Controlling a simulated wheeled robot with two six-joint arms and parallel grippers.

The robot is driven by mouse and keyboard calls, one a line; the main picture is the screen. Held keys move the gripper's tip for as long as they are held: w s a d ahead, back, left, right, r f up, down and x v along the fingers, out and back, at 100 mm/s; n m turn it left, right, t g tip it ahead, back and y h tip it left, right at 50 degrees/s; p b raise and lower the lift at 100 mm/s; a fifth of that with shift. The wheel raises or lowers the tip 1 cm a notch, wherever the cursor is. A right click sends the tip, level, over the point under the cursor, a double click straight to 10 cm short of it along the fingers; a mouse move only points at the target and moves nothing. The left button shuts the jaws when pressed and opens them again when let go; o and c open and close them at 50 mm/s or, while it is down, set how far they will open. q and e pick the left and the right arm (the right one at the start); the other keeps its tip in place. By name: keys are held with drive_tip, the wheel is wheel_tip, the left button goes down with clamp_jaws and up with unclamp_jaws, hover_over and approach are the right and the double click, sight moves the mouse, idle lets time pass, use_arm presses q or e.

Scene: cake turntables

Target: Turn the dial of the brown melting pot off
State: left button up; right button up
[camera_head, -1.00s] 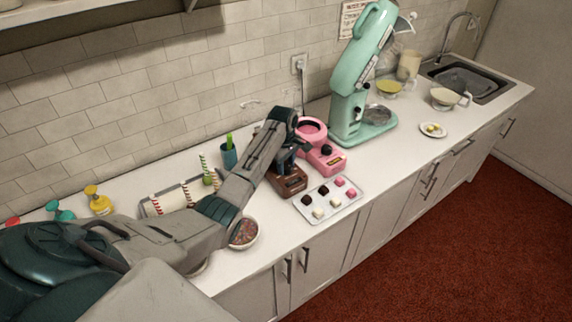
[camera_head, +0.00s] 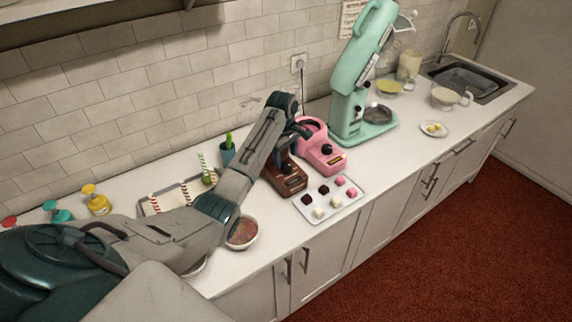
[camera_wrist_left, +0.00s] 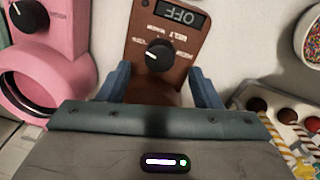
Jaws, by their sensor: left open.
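The brown melting pot (camera_head: 287,182) stands on the counter beside the pink one, partly covered by my left arm in the head view. In the left wrist view its brown front panel (camera_wrist_left: 182,72) faces the camera upside down. A round black dial (camera_wrist_left: 158,55) with a white pointer mark sits on the panel, and the display (camera_wrist_left: 180,14) reads OFF. My left gripper (camera_wrist_left: 161,88) is open, its two blue fingers apart at either side of the panel near the dial; contact cannot be told. In the head view the left gripper (camera_head: 298,134) is over the pot. My right gripper is out of view.
The pink melting pot (camera_head: 327,157) stands close to the right, with a tray (camera_head: 339,208) of chocolates in front. A bowl of sprinkles (camera_head: 242,233) is near the counter edge.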

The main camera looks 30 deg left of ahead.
sight(285, 167)
use_arm(q)
wheel_tip(285, 167, up, 7)
drive_tip(key=b, duration=0.2)
drive_tip(key=shift+s, duration=0.25)
drive_tip(key=shift+f, duration=0.2)
